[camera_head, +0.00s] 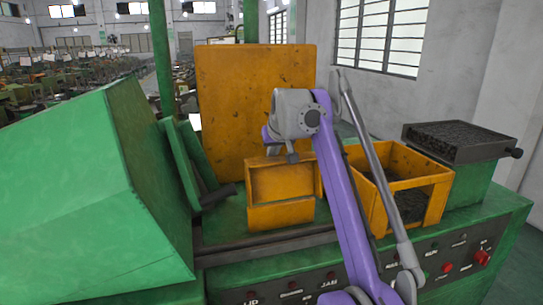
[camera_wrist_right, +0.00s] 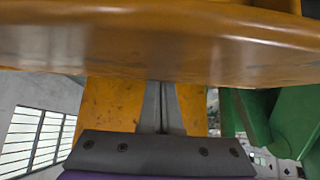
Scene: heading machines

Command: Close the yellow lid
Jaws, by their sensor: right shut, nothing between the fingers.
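The yellow lid (camera_head: 228,95) is a large, worn yellow panel standing upright at the back of the green machine, in the head view. My right arm reaches up from the front, and its grey wrist (camera_head: 296,112) overlaps the lid's lower right part. The fingers there are mostly hidden by the wrist. In the right wrist view my right gripper (camera_wrist_right: 161,95) is shut and empty, its fingers pressed together in front of a yellow surface (camera_wrist_right: 108,102). A curved yellow edge (camera_wrist_right: 160,45) crosses close above them. I cannot tell whether the fingers touch it. My left gripper is out of view.
A small yellow box (camera_head: 280,213) sits below the wrist. A yellow bin (camera_head: 440,200) with dark contents stands right of the arm. A green housing (camera_head: 90,190) fills the left. A dark-topped block (camera_head: 458,143) stands at right. The front panel carries buttons, including a red one (camera_head: 482,257).

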